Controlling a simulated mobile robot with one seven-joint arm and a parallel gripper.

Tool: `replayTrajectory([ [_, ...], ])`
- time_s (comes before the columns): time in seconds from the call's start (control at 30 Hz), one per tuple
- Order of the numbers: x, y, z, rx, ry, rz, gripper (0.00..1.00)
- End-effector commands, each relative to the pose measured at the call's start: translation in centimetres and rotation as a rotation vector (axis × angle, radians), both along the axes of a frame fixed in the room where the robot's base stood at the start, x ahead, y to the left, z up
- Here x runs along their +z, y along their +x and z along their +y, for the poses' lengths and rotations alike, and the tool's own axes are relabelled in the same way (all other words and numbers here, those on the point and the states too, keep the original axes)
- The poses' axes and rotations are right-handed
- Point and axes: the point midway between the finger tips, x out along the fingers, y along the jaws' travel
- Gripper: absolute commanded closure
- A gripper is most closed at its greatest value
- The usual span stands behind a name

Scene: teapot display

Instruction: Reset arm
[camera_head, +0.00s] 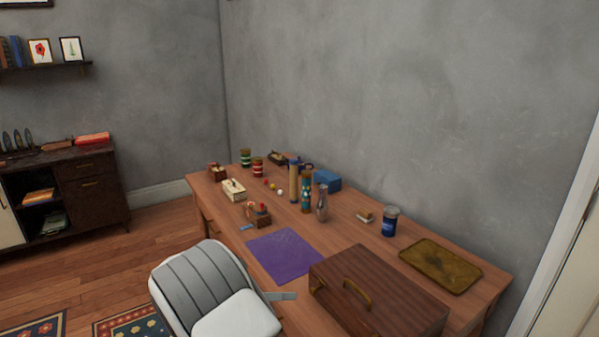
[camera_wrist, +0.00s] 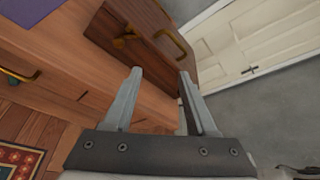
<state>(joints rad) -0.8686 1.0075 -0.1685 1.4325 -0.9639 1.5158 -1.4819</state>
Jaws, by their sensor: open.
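My gripper (camera_wrist: 160,74) is open, with its two grey fingers apart and nothing between them. In the head view, a grey finger of my gripper (camera_head: 284,296) shows beside the white arm parts, at the front edge of the wooden desk (camera_head: 355,228). It is left of the brown wooden case (camera_head: 385,290) and just below the purple mat (camera_head: 284,254). In the wrist view, the case (camera_wrist: 145,38) with its brass handle lies beyond the fingertips. I cannot tell how far apart they are. The rest of my gripper is hidden in the head view.
Bottles and jars, including a blue jar (camera_head: 389,224), stand along the desk. A brass tray (camera_head: 440,266) lies at the right end. A dark cabinet (camera_head: 90,188) stands at the left wall. A white door (camera_wrist: 250,45) is beyond the desk. The mat's surface is clear.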

Motion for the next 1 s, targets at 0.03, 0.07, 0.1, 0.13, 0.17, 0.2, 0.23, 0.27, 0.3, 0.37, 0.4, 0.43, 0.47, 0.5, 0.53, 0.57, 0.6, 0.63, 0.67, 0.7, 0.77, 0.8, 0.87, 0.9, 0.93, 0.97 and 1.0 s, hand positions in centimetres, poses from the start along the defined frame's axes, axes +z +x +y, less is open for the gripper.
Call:
replayTrajectory([
  [0.03, 1.9, -0.1, -1.4, -0.055, 0.069, -0.037, 0.42],
  [0.07, 2.7, -0.3, -2.2, -0.088, 0.107, -0.059, 0.42],
  [0.1, 3.8, -0.5, -3.1, -0.130, 0.158, -0.091, 0.42],
  [0.13, 4.5, -0.7, -3.8, -0.163, 0.196, -0.115, 0.42],
  [0.17, 5.3, -1.0, -4.5, -0.197, 0.232, -0.139, 0.42],
  [0.2, 6.2, -1.3, -5.4, -0.239, 0.280, -0.172, 0.42],
  [0.23, 7.0, -1.6, -6.1, -0.275, 0.316, -0.197, 0.42],
  [0.27, 7.7, -1.9, -6.7, -0.308, 0.350, -0.223, 0.42],
  [0.3, 8.6, -2.4, -7.5, -0.353, 0.397, -0.257, 0.42],
  [0.37, 10.0, -3.1, -8.7, -0.423, 0.465, -0.311, 0.42],
  [0.4, 10.9, -3.7, -9.5, -0.471, 0.509, -0.347, 0.42],
  [0.43, 11.5, -4.1, -10.1, -0.506, 0.541, -0.374, 0.42],
  [0.47, 12.2, -4.6, -10.6, -0.541, 0.574, -0.402, 0.42],
  [0.5, 13.0, -5.2, -11.3, -0.591, 0.615, -0.439, 0.42],
  [0.53, 13.6, -5.7, -11.8, -0.626, 0.646, -0.468, 0.42],
  [0.57, 14.3, -6.2, -12.3, -0.662, 0.677, -0.497, 0.42],
  [0.6, 15.0, -6.9, -12.9, -0.712, 0.716, -0.535, 0.42],
  [0.63, 15.6, -7.4, -13.3, -0.748, 0.747, -0.564, 0.42],
  [0.67, 16.2, -8.0, -13.8, -0.787, 0.776, -0.594, 0.42],
  [0.7, 16.9, -8.7, -14.3, -0.836, 0.814, -0.635, 0.42],
  [0.77, 18.0, -9.8, -15.1, -0.912, 0.869, -0.696, 0.42],
  [0.8, 18.7, -10.6, -15.6, -0.962, 0.906, -0.736, 0.42],
  [0.87, 19.7, -11.7, -16.2, -1.038, 0.958, -0.798, 0.42],
  [0.9, 20.3, -12.5, -16.6, -1.090, 0.992, -0.840, 0.42],
  [0.93, 20.8, -13.2, -16.8, -1.129, 1.017, -0.869, 0.42],
  [0.97, 21.3, -13.7, -17.1, -1.167, 1.043, -0.902, 0.42],
  [1.0, 21.8, -14.6, -17.4, -1.220, 1.075, -0.943, 0.42],
])
